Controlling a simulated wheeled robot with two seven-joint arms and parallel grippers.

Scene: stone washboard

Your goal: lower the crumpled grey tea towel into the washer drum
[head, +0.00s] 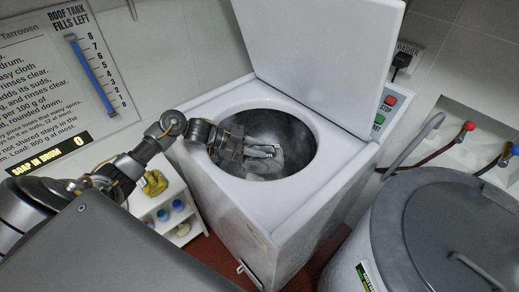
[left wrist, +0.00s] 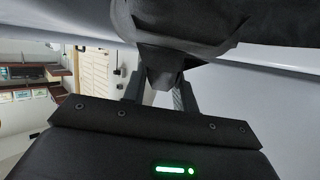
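The washer drum (head: 298,141) is open at the top of a white washer, with its lid raised. My left gripper (head: 268,153) reaches in from the left, with its fingers inside the round opening. The crumpled grey tea towel (head: 264,167) is at the fingertips, within the drum mouth. In the left wrist view the towel (left wrist: 190,22) is a dark, faceted mass, and a narrow part of it sits between the fingers of the gripper (left wrist: 160,92). The fingers look closed on it. Whether the towel touches the drum's inside is unclear. My right gripper is not in view.
The washer's raised lid (head: 318,45) stands behind the opening. A grey lidded tub (head: 425,235) is at the lower right, with taps and hoses behind it. A small white shelf (head: 172,208) with bottles stands left of the washer. A sign board (head: 45,75) hangs on the wall.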

